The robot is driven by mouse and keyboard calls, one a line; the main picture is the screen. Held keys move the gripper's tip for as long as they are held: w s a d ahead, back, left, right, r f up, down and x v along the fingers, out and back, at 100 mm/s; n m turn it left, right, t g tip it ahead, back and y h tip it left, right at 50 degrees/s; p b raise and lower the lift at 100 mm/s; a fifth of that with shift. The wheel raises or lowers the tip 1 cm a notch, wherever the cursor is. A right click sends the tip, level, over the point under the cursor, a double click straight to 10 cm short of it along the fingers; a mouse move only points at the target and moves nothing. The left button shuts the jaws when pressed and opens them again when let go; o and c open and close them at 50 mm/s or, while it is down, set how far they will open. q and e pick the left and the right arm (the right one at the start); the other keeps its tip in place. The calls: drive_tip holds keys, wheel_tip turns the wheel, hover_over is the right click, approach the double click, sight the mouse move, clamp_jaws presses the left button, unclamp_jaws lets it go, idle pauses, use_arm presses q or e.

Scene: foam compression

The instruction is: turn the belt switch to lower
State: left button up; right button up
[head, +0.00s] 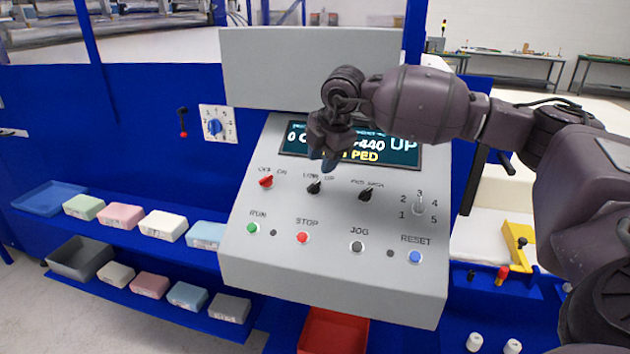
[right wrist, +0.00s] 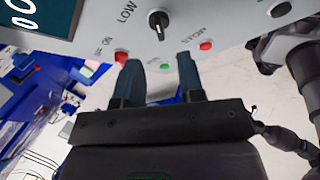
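The belt switch, a small black knob (head: 314,187), sits in the middle of the upper row on the grey sloped panel (head: 330,272); the label above it is blurred, beginning with LOW. In the right wrist view the black knob (right wrist: 158,22) shows beside the word LOW. My right gripper (head: 330,160) hangs in front of the display, just above the knob and apart from it. In the right wrist view its two fingers (right wrist: 158,62) are spread with nothing between them, the knob lying beyond their tips. My left gripper is not in view.
A red knob (head: 266,182) and another black knob (head: 366,194) flank the switch. Below are the green (head: 252,228), red (head: 302,238), black (head: 357,246) and blue (head: 415,257) buttons. The display (head: 294,139), partly hidden, shows UP. Foam blocks lie on shelves at left.

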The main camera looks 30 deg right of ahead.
sight(315, 184)
drive_tip(key=p+x, duration=0.1)
drive_tip(key=x, duration=0.6)
drive_tip(key=shift+w+f, duration=0.1)
drive_tip(key=shift+f, duration=0.25)
drive_tip(key=shift+c, duration=0.3)
drive_tip(key=c, duration=0.5)
